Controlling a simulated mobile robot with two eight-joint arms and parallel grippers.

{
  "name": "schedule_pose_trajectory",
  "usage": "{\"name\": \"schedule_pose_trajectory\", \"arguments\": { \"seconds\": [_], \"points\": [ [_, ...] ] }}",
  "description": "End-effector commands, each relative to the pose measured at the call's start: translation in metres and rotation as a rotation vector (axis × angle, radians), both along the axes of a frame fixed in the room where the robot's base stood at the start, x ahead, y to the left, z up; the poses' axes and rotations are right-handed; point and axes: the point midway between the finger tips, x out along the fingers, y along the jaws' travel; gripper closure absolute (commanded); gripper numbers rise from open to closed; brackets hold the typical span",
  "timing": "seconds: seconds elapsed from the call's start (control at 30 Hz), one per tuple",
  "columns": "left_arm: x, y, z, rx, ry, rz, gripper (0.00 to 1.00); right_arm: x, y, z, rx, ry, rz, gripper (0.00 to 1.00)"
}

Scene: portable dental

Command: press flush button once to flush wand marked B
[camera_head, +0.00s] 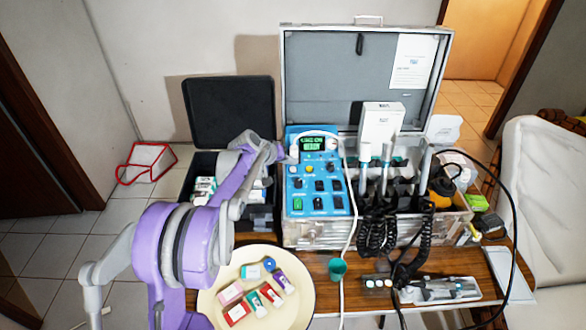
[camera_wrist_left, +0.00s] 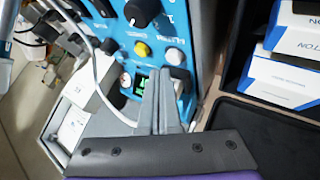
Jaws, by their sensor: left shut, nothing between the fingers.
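The blue control panel (camera_head: 330,187) stands upright at the left of the open metal case, with a lit green display (camera_head: 312,144). It fills the top of the left wrist view (camera_wrist_left: 185,22), with a yellow button (camera_wrist_left: 142,48) and a white button (camera_wrist_left: 175,57); their small labels are hard to read. My left gripper (camera_head: 284,154) is shut and empty at the panel's upper left. In the left wrist view its fingertips (camera_wrist_left: 158,72) lie together just below the two buttons; contact cannot be told. Several wands (camera_head: 386,155) stand in the case; no letter B is readable. My right gripper is not in view.
A black case (camera_head: 228,112) with boxes stands open behind my left arm. A round cream tray (camera_head: 210,305) with small boxes and a green cup (camera_head: 337,268) are in front. A pale cable (camera_head: 350,215) hangs beside the panel; black coiled hoses (camera_head: 375,235) hang at right.

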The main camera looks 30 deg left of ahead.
Motion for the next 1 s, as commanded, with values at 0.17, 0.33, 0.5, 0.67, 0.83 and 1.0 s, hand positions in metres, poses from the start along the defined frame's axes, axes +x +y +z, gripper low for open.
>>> {"name": "schedule_pose_trajectory", "arguments": {
  "seconds": [0.17, 0.33, 0.5, 0.67, 0.83, 1.0],
  "points": [
    [0.0, 0.0, -0.003, 0.0, 0.0, 0.0, 1.0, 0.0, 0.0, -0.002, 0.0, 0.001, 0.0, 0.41],
    [0.0, 0.0, -0.009, 0.0, 0.0, 0.0, 1.0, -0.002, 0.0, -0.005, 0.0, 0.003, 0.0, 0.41],
    [0.0, 0.0, -0.009, 0.0, 0.0, 0.0, 1.0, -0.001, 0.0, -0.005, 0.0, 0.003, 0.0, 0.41],
    [0.0, 0.0, -0.009, 0.0, 0.0, 0.0, 1.0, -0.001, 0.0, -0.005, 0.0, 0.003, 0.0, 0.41],
    [0.0, 0.0, -0.01, 0.0, 0.0, 0.0, 1.0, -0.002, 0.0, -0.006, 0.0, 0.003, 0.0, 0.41],
    [0.001, 0.0, -0.012, 0.0, 0.0, 0.0, 1.0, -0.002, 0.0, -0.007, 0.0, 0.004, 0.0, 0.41]
  ]
}}
